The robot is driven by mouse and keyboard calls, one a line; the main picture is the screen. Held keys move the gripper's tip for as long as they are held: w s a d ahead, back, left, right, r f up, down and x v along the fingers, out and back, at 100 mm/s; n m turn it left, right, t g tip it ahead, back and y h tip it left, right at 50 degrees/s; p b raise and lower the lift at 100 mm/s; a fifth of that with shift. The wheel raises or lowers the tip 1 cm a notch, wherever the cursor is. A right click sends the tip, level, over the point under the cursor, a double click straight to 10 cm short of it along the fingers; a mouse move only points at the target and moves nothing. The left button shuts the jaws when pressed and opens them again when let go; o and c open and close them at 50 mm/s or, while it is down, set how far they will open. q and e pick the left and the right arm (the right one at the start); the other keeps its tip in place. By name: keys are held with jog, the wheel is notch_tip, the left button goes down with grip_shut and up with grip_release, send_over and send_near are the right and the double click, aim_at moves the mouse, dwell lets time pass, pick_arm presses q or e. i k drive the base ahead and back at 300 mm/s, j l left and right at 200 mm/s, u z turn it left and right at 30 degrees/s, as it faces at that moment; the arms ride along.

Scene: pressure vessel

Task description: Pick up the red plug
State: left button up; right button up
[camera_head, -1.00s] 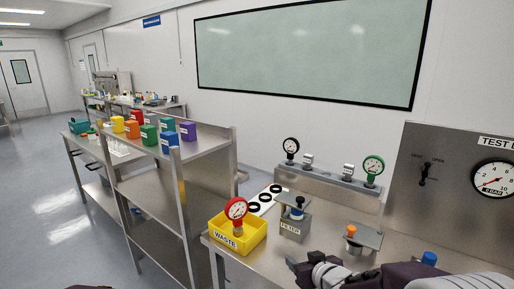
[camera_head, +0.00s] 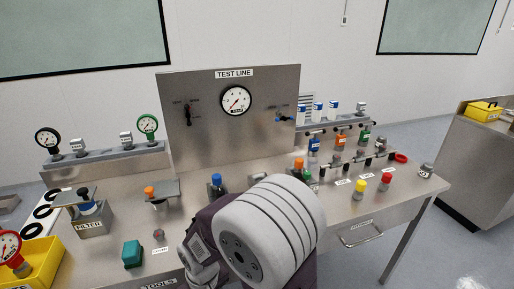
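A small plug with a red top (camera_head: 386,181) stands upright on the right part of the steel bench (camera_head: 415,197). It is just right of a similar plug with a yellow top (camera_head: 359,187). One of my arms, with a large white ribbed joint, comes up from the bottom centre and covers the middle front of the bench, left of the red plug and clear of it in the picture. I cannot make out fingertips on this arm. My other arm does not show. Neither gripper is seen at the red plug.
A green block (camera_head: 132,254), a filter stand (camera_head: 89,221) and a yellow waste bin (camera_head: 41,262) are at left. The test line panel (camera_head: 233,120) stands behind. A pipe rack with blue, orange and green parts and a red ring (camera_head: 401,157) lies behind the plugs.

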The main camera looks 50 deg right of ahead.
aim_at(384, 185)
jog(key=z, duration=2.8)
